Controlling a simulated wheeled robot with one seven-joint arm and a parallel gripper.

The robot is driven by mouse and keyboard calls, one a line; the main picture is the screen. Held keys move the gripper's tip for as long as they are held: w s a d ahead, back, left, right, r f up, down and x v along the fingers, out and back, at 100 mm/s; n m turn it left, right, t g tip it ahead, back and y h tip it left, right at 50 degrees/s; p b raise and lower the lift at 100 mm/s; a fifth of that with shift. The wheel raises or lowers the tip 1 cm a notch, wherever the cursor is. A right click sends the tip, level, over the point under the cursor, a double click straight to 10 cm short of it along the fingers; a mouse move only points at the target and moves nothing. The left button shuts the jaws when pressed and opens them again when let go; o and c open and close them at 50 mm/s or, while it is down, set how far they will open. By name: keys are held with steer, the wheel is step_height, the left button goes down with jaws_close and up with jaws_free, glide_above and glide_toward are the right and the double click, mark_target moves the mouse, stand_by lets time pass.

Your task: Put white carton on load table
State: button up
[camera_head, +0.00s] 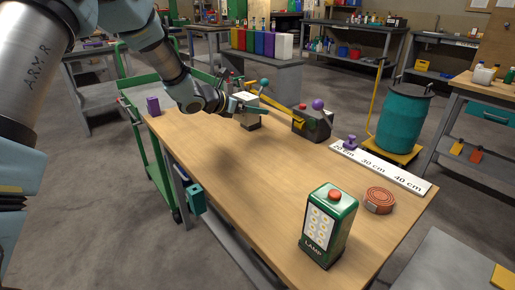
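My gripper (250,124) hangs above the wooden table (220,150), reaching in from the upper left. A small pale, boxy shape shows at its end, and I cannot tell whether this is part of the hand or something held. The fingers are too small and dark to read. A white carton (283,46) stands at the right end of a row of coloured boxes on a grey cabinet (272,75) in the background, well apart from my gripper. No label marks any table as the load table.
A teal drum (403,120) stands behind. The table's middle is clear.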

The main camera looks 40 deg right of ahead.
steer(key=s+d+r, duration=0.1)
steer(key=s+d, duration=0.1)
steer(key=d, duration=0.1)
glide_above(264, 141)
steer(key=shift+m+g, duration=0.3)
steer(key=shift+g, duration=0.1)
step_height(264, 141, down, 5)
steer(key=shift+d+r, duration=0.1)
steer(key=shift+f+p, duration=0.5)
steer(key=shift+f, duration=1.85)
steer(key=shift+w+f, duration=0.1)
steer(key=shift+f, duration=0.1)
steer(key=o, duration=1.1)
steer(key=shift+o, duration=0.2)
steer(key=shift+r, duration=0.1)
steer(key=shift+r, duration=0.2)
steer(key=b+v, duration=0.1)
steer(key=v, duration=1.1)
steer(key=shift+f+b, duration=0.15)
steer(key=shift+b, duration=0.25)
